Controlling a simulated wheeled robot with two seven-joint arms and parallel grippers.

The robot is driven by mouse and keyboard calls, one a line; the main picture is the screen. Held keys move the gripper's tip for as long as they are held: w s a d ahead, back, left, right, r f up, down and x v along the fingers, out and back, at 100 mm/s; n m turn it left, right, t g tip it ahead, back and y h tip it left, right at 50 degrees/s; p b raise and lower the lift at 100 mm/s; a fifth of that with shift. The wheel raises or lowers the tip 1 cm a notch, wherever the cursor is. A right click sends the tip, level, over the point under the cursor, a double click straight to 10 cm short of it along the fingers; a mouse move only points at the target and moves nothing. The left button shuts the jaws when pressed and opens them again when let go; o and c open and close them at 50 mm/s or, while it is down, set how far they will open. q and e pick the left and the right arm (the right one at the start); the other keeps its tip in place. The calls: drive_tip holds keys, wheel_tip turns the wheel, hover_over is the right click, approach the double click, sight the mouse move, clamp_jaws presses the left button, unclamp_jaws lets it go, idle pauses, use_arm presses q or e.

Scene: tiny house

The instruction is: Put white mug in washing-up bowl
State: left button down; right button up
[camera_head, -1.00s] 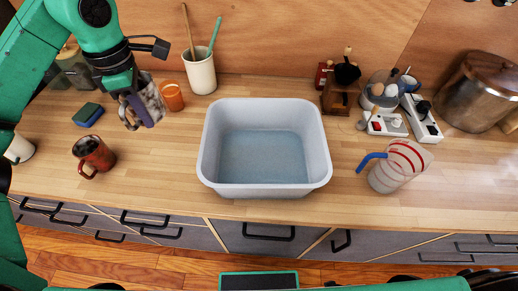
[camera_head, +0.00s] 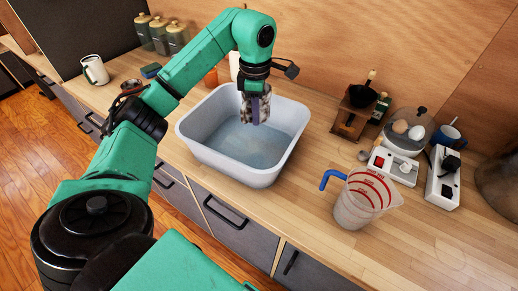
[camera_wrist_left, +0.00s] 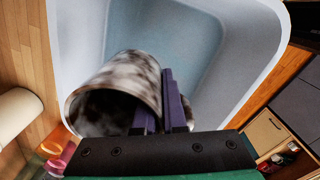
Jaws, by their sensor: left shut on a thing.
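A mottled brown-and-white mug (camera_head: 247,107) is held in my left gripper (camera_head: 257,108), over the inside of the washing-up bowl. In the left wrist view the mug (camera_wrist_left: 122,82) lies sideways to the camera, with the purple fingers (camera_wrist_left: 172,95) shut on its wall. The pale grey washing-up bowl (camera_head: 232,170) stands on the counter and looks empty; its inside (camera_wrist_left: 85,35) also shows in the wrist view. My right gripper is out of view.
A measuring jug (camera_head: 362,203) with a blue handle stands right of the bowl. A grinder (camera_head: 352,118), egg cooker (camera_head: 400,140) and sockets (camera_head: 443,180) are further right. The white utensil crock (camera_head: 234,68) is partly hidden behind my arm. Canisters (camera_head: 160,35) stand at the back left.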

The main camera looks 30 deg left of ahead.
sight(259, 151)
use_arm(q)
drive_tip(key=f+p, duration=0.1)
drive_tip(key=f, duration=0.2)
drive_tip(key=f+p, duration=0.1)
drive_tip(key=f, duration=0.3)
drive_tip(key=f+p, duration=0.1)
drive_tip(key=f, duration=0.2)
drive_tip(key=shift+d+f, duration=0.35)
drive_tip(key=shift+d, duration=0.05)
drive_tip(key=shift+f, duration=0.15)
drive_tip(key=shift+d+f+b, duration=0.1)
drive_tip(key=shift+f+b, duration=0.05)
drive_tip(key=shift+b, duration=0.2)
drive_tip(key=c, duration=1)
unclamp_jaws()
drive_tip(key=shift+c, duration=0.2)
drive_tip(key=shift+o, duration=0.2)
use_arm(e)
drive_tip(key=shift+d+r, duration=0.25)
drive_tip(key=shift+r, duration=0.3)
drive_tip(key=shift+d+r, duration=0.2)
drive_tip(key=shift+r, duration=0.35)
